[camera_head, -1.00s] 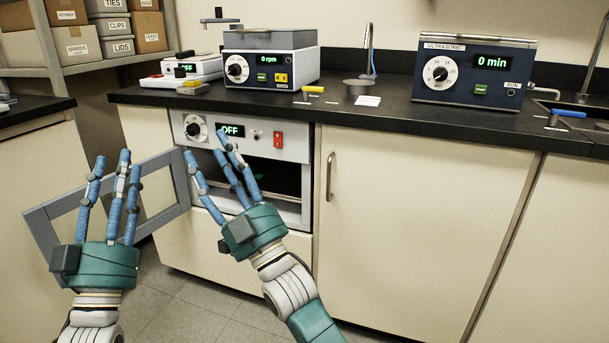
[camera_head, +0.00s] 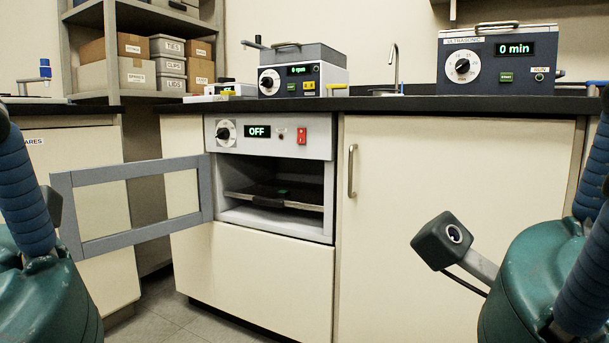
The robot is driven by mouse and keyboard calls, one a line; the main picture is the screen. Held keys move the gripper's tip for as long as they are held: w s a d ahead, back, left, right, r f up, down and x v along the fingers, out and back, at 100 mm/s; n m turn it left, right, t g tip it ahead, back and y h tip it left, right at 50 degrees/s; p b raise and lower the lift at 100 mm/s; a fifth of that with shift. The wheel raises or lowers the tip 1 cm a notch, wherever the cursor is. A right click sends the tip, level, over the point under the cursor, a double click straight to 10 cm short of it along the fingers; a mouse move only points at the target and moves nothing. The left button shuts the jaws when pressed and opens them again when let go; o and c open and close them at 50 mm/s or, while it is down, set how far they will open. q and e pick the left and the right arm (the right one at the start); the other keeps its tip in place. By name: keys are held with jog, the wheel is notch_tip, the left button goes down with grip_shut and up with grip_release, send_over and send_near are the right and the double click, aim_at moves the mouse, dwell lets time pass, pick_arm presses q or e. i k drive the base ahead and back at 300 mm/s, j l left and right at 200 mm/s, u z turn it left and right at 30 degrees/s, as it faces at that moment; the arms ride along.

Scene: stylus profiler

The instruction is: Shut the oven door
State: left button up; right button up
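The oven (camera_head: 270,137) is built into the cabinet under the counter, and its display reads OFF. Its grey framed door (camera_head: 134,240) is hinged at the oven's left side and stands wide open, swung out to the left.
The black counter (camera_head: 410,104) runs above the oven. A cabinet door with a vertical handle (camera_head: 351,171) is right of the oven. An ultrasonic unit (camera_head: 497,62) and a dial device (camera_head: 300,75) stand on the counter. Floor (camera_head: 165,315) shows at the lower left.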

aim_at(63, 181)
jog(key=i+j, duration=0.1)
jog(key=j, duration=0.25)
jog(key=i+j+u, duration=0.15)
jog(key=j, duration=0.55)
jog(key=i+j+u, duration=0.1)
jog(key=i+j, duration=0.1)
jog(key=j, duration=0.1)
